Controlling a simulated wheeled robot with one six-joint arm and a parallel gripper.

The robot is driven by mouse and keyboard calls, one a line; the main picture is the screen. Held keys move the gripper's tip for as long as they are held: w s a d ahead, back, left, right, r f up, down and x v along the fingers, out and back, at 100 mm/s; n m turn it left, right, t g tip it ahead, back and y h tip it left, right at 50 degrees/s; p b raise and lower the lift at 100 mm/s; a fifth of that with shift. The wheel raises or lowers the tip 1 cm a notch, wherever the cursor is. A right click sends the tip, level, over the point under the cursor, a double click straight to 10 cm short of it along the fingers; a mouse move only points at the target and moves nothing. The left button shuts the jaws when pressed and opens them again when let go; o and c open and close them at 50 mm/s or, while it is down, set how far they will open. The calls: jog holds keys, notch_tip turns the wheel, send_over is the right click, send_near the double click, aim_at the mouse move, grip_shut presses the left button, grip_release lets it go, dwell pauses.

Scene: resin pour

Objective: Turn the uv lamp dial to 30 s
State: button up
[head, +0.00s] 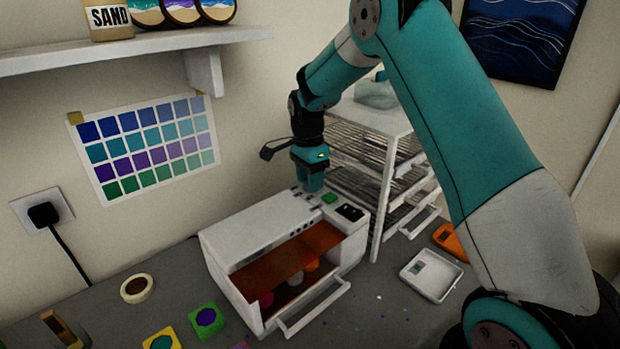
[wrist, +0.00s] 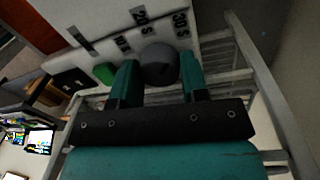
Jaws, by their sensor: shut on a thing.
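The UV lamp (head: 225,262) is a white box with an orange window on the table in the head view. My gripper (head: 309,183) points down onto its top at the back right corner. In the wrist view my gripper (wrist: 158,82) has one finger on each side of the round dark grey dial (wrist: 160,60) and is shut on it. Printed marks reading 10 S, 20 S and 30 S (wrist: 181,24) lie around the dial. I cannot tell clearly which mark the dial points to. The dial is hidden in the head view. A green button (head: 329,198) sits beside the gripper.
A white wire drying rack (head: 376,215) stands close behind and right of the lamp. A white scale (head: 431,275) and an orange item (head: 449,240) lie to the right. Tape (head: 137,288) and small coloured moulds (head: 207,320) lie at front left. A shelf (head: 130,47) is above left.

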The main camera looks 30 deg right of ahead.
jog(key=o, duration=0.9)
jog(key=shift+o, duration=0.2)
